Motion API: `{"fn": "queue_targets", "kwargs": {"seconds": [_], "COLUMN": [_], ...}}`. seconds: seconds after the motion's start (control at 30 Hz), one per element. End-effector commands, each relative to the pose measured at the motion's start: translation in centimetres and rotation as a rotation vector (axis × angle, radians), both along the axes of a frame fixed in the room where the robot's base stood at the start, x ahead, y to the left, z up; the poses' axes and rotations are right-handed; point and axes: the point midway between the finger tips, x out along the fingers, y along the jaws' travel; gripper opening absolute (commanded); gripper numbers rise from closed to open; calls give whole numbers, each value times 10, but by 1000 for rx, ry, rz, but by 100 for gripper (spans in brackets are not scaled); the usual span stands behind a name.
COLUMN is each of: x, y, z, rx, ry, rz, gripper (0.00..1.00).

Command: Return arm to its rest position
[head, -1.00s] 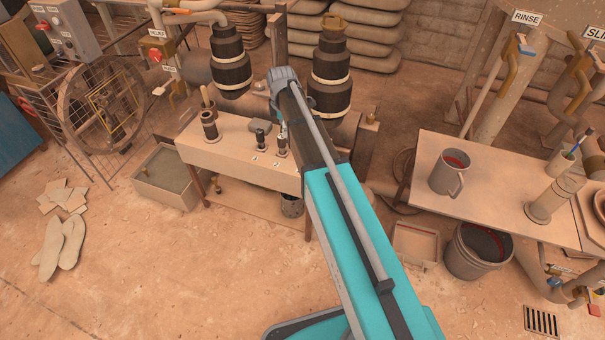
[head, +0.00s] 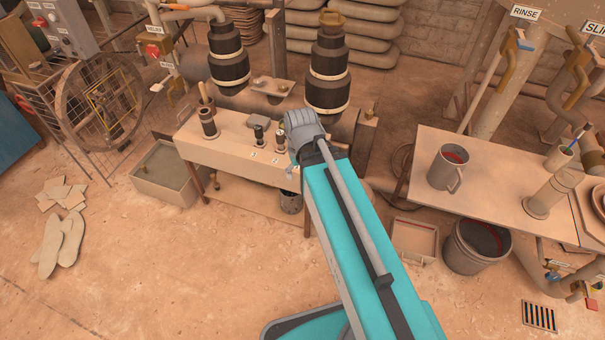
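My arm (head: 350,235), teal with a grey rod along it, reaches up from the bottom of the head view towards the workbench. Its visible far end is a grey joint (head: 301,127) over the right end of the bench. My gripper cannot be made out; it seems hidden behind or beyond that joint. I cannot tell whether it holds anything.
The bench (head: 230,150) carries small valves or levers close to my arm. Two dark ringed cylinders (head: 328,75) stand behind it. Floor at lower left is mostly clear.

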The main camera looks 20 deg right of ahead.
Motion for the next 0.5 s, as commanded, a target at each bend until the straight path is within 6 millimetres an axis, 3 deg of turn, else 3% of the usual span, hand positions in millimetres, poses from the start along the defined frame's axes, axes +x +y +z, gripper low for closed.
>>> {"fn": "queue_targets", "kwargs": {"seconds": [0.1, 0.5], "x": [-8, -8], "y": [-2, -2], "z": [0, 1], "rx": [0, 0], "ry": [1, 1], "rz": [-50, -60], "gripper": [81, 81]}}
